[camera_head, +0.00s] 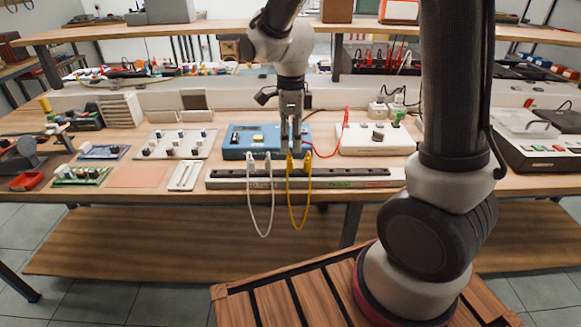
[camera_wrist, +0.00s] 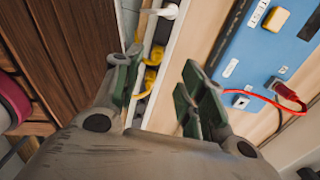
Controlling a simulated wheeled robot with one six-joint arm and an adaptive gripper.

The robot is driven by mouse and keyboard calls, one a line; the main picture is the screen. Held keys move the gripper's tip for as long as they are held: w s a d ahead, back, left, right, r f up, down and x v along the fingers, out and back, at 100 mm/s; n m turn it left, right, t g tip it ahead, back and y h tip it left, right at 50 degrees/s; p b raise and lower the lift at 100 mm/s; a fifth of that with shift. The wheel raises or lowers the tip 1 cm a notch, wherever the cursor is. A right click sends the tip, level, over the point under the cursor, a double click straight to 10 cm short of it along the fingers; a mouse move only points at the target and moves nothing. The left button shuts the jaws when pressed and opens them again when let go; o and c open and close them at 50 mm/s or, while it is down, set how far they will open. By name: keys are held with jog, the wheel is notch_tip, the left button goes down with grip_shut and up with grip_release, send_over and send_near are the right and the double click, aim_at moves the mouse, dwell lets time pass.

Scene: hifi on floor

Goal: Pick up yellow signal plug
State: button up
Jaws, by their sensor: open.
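A yellow signal plug (camera_head: 307,160) and another one beside it sit at the strip (camera_head: 345,172) along the bench's front edge. A yellow cable (camera_head: 298,222) loops down from them. In the wrist view, two yellow plugs (camera_wrist: 156,54) show between the fingers, one partly beside the left finger. My gripper (camera_head: 291,149) is above the strip, near the plugs, pointing down. In the wrist view my gripper (camera_wrist: 157,75) has its fingers wide apart with nothing held between them. I cannot tell how far the fingertips are above the plugs.
A white cable (camera_head: 263,215) hangs from the strip just left of the yellow one. A blue box (camera_head: 247,140) with a red lead (camera_head: 340,140) stands close behind the strip. A white box (camera_head: 370,146) stands to its right. Shelves (camera_head: 190,30) run above the bench.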

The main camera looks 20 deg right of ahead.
aim_at(290, 161)
jog(key=f, duration=0.7)
jog(key=shift+s+a+f, duration=0.1)
jog(key=shift+s+a, duration=0.05)
jog(key=shift+s, duration=0.05)
grip_shut()
